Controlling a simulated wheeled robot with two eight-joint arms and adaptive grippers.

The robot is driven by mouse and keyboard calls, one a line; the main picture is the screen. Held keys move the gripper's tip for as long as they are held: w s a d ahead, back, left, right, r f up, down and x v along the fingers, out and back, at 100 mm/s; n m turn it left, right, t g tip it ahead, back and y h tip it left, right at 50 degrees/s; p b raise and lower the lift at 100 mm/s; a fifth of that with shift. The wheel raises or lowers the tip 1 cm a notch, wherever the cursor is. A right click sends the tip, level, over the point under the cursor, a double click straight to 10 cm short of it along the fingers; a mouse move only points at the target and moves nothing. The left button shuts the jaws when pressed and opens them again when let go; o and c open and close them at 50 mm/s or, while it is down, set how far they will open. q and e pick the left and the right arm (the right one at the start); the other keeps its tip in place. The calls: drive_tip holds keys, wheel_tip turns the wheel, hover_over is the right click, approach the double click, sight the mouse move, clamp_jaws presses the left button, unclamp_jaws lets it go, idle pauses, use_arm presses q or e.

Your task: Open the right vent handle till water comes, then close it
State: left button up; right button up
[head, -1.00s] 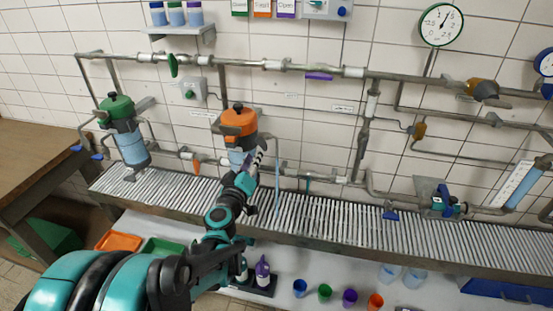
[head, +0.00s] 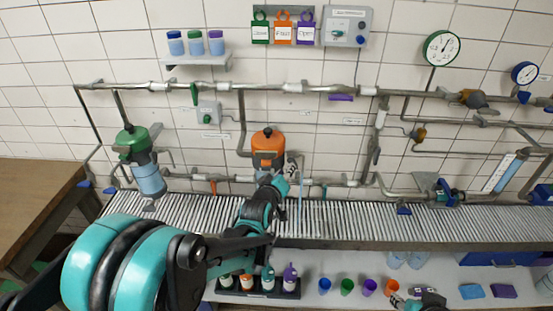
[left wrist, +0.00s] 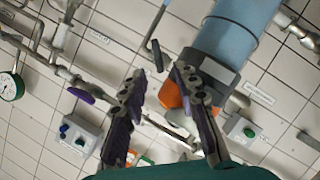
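The right filter has an orange lid (head: 268,141) and a blue body, which shows upside down in the left wrist view (left wrist: 237,28). My left gripper (head: 291,168) is at its right side, under lid height. In the left wrist view its two fingers (left wrist: 160,75) are apart, with nothing clearly held. A small dark handle (left wrist: 157,55), apparently the right vent handle, shows between and just beyond the fingertips. A thin pale blue streak (head: 299,210), looking like water, drops beside the filter to the grating. My right gripper (head: 420,302) is partly in view at the bottom; its fingers are unclear.
A green-lidded filter (head: 133,140) stands to the left. Pipes run along the tiled wall above the slatted grating (head: 400,225). A bottle rack (head: 258,289) and several coloured cups stand on the lower shelf. A wooden table (head: 35,205) is at far left.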

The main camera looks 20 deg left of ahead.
sight(292, 161)
use_arm(q)
drive_tip(key=b+x, duration=0.1)
drive_tip(key=x, duration=0.7)
drive_tip(key=shift+d, duration=0.15)
clamp_jaws()
